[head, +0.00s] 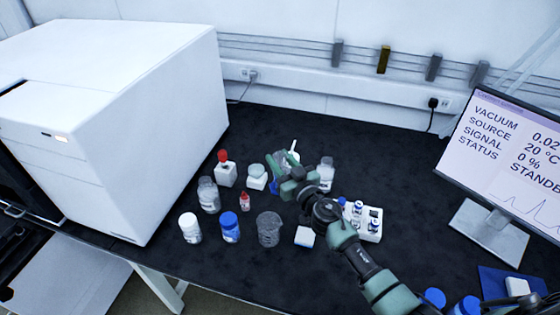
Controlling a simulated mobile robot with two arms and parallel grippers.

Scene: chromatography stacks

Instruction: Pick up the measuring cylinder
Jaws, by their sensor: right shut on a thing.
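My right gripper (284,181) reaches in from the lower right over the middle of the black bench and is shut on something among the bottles. This appears to be the measuring cylinder (280,158), a clear, greyish shape mostly hidden by the gripper. A bit of blue shows just left of the fingers, but I cannot tell whether it is the cylinder's foot. Whether the cylinder is clear of the bench cannot be told. My left gripper is not in view.
Close around the gripper stand a clear bottle (326,174), a glass beaker (269,230), a blue-capped jar (230,228), a white-capped jar (190,229) and a vial rack (369,231). A white instrument (150,120) fills the left; a monitor (505,150) stands right. The back bench is clear.

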